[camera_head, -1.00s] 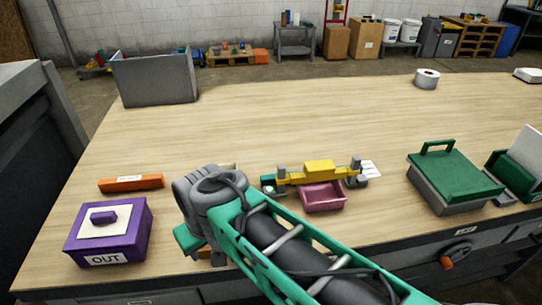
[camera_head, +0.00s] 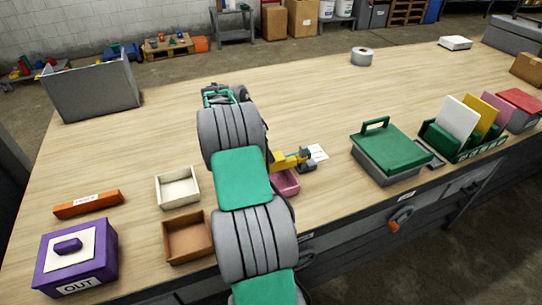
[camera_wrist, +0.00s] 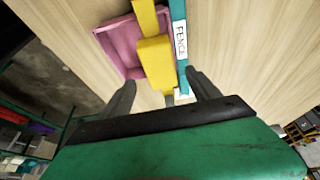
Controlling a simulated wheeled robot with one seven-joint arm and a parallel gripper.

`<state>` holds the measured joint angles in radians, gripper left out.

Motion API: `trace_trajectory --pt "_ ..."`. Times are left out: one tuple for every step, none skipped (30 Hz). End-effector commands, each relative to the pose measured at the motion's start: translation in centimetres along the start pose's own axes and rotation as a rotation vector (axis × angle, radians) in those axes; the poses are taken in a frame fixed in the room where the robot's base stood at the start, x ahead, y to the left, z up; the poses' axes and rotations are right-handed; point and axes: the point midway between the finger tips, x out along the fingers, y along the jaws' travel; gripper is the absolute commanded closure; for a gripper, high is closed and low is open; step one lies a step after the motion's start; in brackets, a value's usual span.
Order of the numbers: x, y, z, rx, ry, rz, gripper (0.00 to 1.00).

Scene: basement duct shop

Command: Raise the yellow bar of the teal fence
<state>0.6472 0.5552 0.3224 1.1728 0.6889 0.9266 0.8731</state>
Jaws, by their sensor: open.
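The yellow bar (camera_head: 282,163) shows only in part in the head view, because my arm covers its left part. In the wrist view the yellow bar (camera_wrist: 157,62), with a thicker block on it, runs beside the teal fence (camera_wrist: 181,62), which carries a white FENCE label. My gripper (camera_wrist: 160,82) is open, its two dark fingers spread on either side of the yellow block's near end. I cannot tell how far the fingertips are above it.
A pink tray (camera_wrist: 118,45) lies beside the bar. Cream (camera_head: 178,188) and brown (camera_head: 187,238) trays, an orange block (camera_head: 88,204) and a purple OUT box (camera_head: 76,255) are left. A green-lidded box (camera_head: 388,150) and a file rack (camera_head: 462,146) are right. The back of the bench is mostly clear.

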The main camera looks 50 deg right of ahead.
Motion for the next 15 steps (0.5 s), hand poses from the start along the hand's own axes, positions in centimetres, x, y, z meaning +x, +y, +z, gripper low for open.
trace_trajectory --pt "1.0 0.2 -0.1 0.000 -0.001 0.006 0.29" --pt "1.6 0.2 -0.1 -0.001 -0.001 0.006 0.29" --pt "2.4 0.2 -0.1 -0.001 -0.001 0.007 0.29" --pt "2.9 0.2 -0.1 -0.001 -0.001 0.005 0.29" --pt "3.5 0.2 -0.1 -0.002 -0.002 0.005 0.29" --pt "4.1 0.1 -0.1 -0.002 -0.001 0.004 0.29" --pt "4.5 0.1 -0.1 -0.002 -0.001 0.003 0.29" --pt "4.8 0.1 -0.1 -0.002 -0.001 0.003 0.29" --pt "5.2 0.1 -0.1 -0.002 -0.002 0.003 0.29" --pt "5.5 0.1 0.0 -0.002 -0.002 0.002 0.29" --pt "5.6 0.1 0.0 -0.002 -0.001 0.002 0.29" --pt "5.7 0.1 0.0 -0.002 -0.001 0.001 0.29" --pt "5.8 0.1 0.0 -0.002 -0.001 0.000 0.29" --pt "5.8 0.1 0.0 -0.002 -0.001 0.000 0.29" --pt "5.8 0.0 0.0 -0.003 -0.001 0.000 0.29"
